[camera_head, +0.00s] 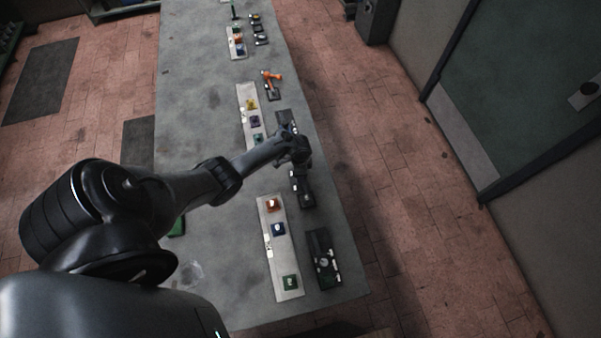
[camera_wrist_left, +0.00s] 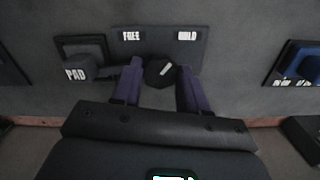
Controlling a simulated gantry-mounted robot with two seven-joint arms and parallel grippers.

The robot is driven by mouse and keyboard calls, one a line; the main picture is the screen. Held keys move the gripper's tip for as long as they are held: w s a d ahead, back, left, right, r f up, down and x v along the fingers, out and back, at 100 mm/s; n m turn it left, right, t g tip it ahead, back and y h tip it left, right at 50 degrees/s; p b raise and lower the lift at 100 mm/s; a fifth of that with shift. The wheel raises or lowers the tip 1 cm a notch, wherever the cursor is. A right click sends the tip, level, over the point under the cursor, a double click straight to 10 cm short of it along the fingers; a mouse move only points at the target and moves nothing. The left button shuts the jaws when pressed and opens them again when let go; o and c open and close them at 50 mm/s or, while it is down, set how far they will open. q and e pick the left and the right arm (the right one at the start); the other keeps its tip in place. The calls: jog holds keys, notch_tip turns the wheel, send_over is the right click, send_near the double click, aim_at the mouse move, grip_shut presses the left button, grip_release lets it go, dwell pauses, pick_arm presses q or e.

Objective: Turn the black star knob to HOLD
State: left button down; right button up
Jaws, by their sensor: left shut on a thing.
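The black knob (camera_wrist_left: 160,74) sits on a dark plate (camera_wrist_left: 205,45) in the left wrist view. The plate carries a FREE label (camera_wrist_left: 131,36) at upper left and a second label (camera_wrist_left: 187,36) at upper right, blurred but apparently HOLD. A short pale mark on the knob slants toward the upper right, on the side of the second label. My left gripper (camera_wrist_left: 158,80) has its purple fingers on either side of the knob and is shut on it. In the head view my left gripper (camera_head: 297,150) covers the knob. My right gripper is not in view.
A block marked PAD (camera_wrist_left: 78,68) stands left of the knob plate in the wrist view. In the head view, pale panels with coloured parts (camera_head: 275,285) and a dark fixture (camera_head: 322,262) lie nearer on the grey table (camera_head: 205,110). An orange-handled fixture (camera_head: 271,80) is farther off.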

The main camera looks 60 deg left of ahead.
pick_arm(q)
jog(key=shift+m, duration=0.8)
jog(key=c, duration=0.6)
grip_release()
jog(key=shift+r+p, duration=1.9)
jog(key=shift+r, duration=3.5)
